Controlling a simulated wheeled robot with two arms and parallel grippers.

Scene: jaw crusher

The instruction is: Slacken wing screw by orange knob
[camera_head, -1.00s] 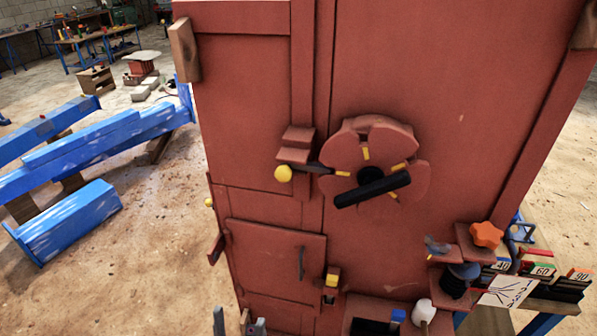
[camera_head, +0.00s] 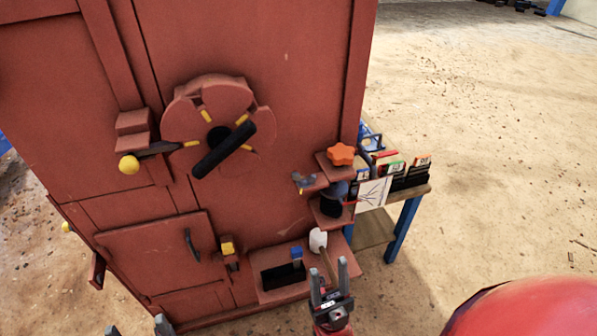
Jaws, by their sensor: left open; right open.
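The orange knob (camera_head: 341,154) sits on a small red bracket at the right edge of the red machine. The wing screw (camera_head: 303,182), grey-blue with a little orange, is on a smaller bracket just left of and below the knob. My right gripper (camera_head: 329,274) is open and empty, low in front of the machine, below the knob and wing screw and apart from both. My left gripper (camera_head: 138,328) shows only its fingertips at the bottom edge. It is open, well to the left of the wing screw.
The red machine (camera_head: 300,60) carries a round dial with a black handle (camera_head: 224,150) and a yellow-ended lever (camera_head: 129,165). A shelf (camera_head: 262,263) holds a white-headed mallet (camera_head: 318,240). A side table (camera_head: 405,199) stands at right. A large red rounded shape fills the lower right corner.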

